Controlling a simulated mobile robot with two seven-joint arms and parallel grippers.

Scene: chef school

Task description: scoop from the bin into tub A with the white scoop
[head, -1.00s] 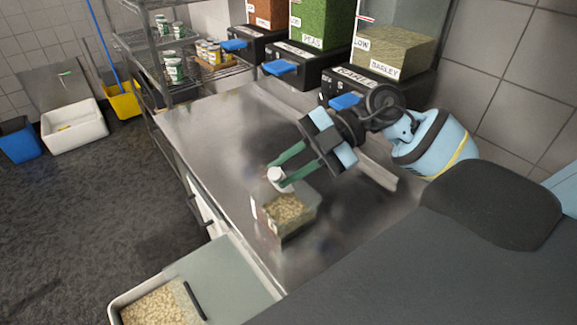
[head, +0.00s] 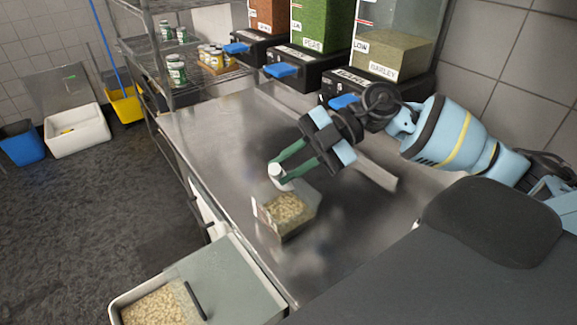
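A clear tub (head: 294,226) with pale beans or grains in it stands on the steel counter, a white label on its left side; I cannot read whether it is tub A. My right gripper (head: 280,172) reaches in from the right, with its green fingers closed around a white piece, seemingly the white scoop (head: 277,171), at the tub's back edge. The scoop's bowl cannot be made out. The bin (head: 116,304) at the lower left holds similar pale beans, with a grey-green lid (head: 232,283) over its right part. My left gripper is not in view.
Dispensers of peas (head: 325,25) and barley (head: 397,50), with blue levers, line the counter's back. A wire shelf (head: 205,82) with small tubs stands behind left. The steel counter (head: 205,135) left of the tub is clear.

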